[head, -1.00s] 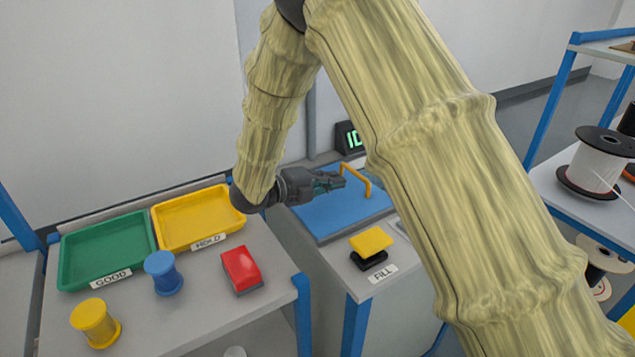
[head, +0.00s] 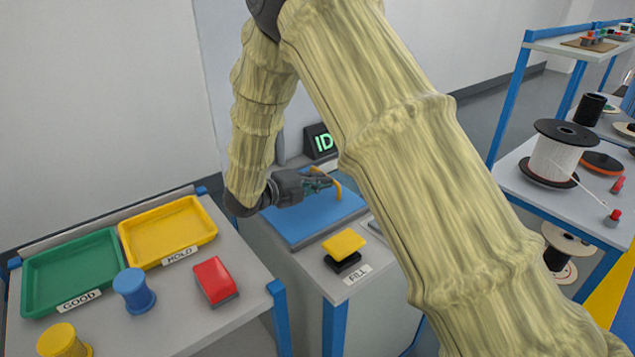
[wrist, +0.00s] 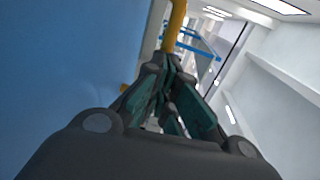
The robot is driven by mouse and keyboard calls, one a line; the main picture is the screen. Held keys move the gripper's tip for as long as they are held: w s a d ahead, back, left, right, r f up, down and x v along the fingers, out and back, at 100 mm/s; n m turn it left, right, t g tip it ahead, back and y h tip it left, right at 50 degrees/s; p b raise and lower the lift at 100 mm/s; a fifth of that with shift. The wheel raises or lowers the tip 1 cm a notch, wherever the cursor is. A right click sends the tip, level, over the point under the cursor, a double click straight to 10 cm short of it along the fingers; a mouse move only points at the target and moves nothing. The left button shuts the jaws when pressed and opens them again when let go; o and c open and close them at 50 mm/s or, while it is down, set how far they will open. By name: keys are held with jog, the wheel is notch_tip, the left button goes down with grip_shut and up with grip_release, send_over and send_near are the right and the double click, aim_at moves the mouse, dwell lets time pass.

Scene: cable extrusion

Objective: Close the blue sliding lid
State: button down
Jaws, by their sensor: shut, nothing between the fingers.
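The blue sliding lid (head: 300,226) lies flat on top of a grey cabinet, and my arm hides its right part. A yellow bar handle (head: 338,187) stands up from the lid. My gripper (head: 326,181) is low over the lid, its fingers shut and empty, with the tips just left of the handle. In the wrist view the fingertips (wrist: 165,72) point at the yellow handle (wrist: 178,22), and the blue lid (wrist: 65,65) fills the left side. I cannot tell whether the tips touch the handle.
A yellow button (head: 344,242) with a FILL label is at the cabinet's front. A dark display (head: 320,142) with green letters stands behind. The left table holds a green tray (head: 75,272), a yellow tray (head: 168,232), a red block (head: 214,278) and spools. A rack with reels stands right.

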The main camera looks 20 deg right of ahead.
jog(key=r+b+x, duration=0.1)
jog(key=r+x, duration=0.1)
jog(key=x, duration=0.9)
jog(key=d+r+b+x, duration=0.1)
jog(key=r+x, duration=0.1)
jog(key=x, duration=1)
jog(key=shift+w+d+r+b, duration=0.25)
jog(key=shift+r+b, duration=0.05)
jog(key=shift+r, duration=0.05)
jog(key=shift+d, duration=0.1)
jog(key=shift+r, duration=0.1)
jog(key=v, duration=1.4)
jog(key=shift+a, duration=0.25)
